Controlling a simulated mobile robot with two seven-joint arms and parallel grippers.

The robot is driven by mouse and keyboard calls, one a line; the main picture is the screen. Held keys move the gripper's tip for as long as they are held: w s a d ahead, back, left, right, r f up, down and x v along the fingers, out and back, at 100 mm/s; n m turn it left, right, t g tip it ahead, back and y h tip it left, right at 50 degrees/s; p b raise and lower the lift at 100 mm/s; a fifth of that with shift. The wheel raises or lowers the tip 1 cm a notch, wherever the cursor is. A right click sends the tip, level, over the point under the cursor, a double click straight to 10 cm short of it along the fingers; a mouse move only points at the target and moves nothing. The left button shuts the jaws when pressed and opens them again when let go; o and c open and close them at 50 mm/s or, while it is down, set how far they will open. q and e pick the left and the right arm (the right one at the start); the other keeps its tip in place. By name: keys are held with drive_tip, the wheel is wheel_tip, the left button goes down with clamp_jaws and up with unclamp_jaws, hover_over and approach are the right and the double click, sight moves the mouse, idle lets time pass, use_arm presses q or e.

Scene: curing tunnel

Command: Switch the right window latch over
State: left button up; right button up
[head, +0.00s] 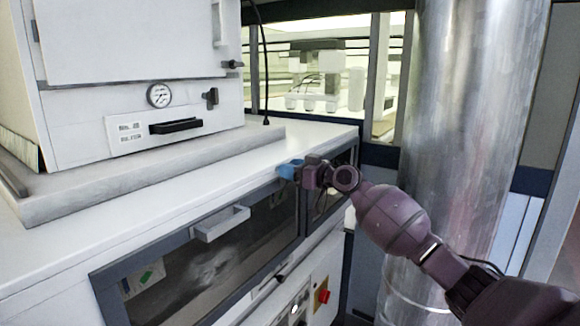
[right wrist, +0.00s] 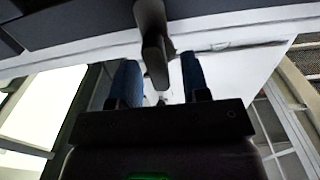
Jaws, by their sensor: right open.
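My right gripper (head: 290,171) reaches in from the right in the head view, its blue fingertips close to the upper edge of the cabinet front, near the post between the two windows. In the right wrist view the gripper (right wrist: 159,78) is open, with one blue finger on each side. A dark latch lever (right wrist: 155,45) comes down from the top of that view, its end between the fingers. I cannot tell whether either finger touches it. In the head view the gripper hides the latch. The right window (head: 331,184) is partly hidden behind the gripper. My left gripper is not in view.
A larger dark window (head: 215,265) with a white handle (head: 221,223) is left of the gripper. A white oven-like unit with a gauge (head: 159,95) stands on the cabinet top. A wide metal duct (head: 470,110) rises behind my right arm. A red knob (head: 323,296) is below.

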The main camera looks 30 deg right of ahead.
drive_tip(key=shift+w+a, duration=0.15)
drive_tip(key=shift+w, duration=0.15)
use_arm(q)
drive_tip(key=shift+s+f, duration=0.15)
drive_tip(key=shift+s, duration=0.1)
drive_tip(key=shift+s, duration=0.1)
use_arm(e)
drive_tip(key=shift+c, duration=0.3)
drive_tip(key=c, duration=0.7)
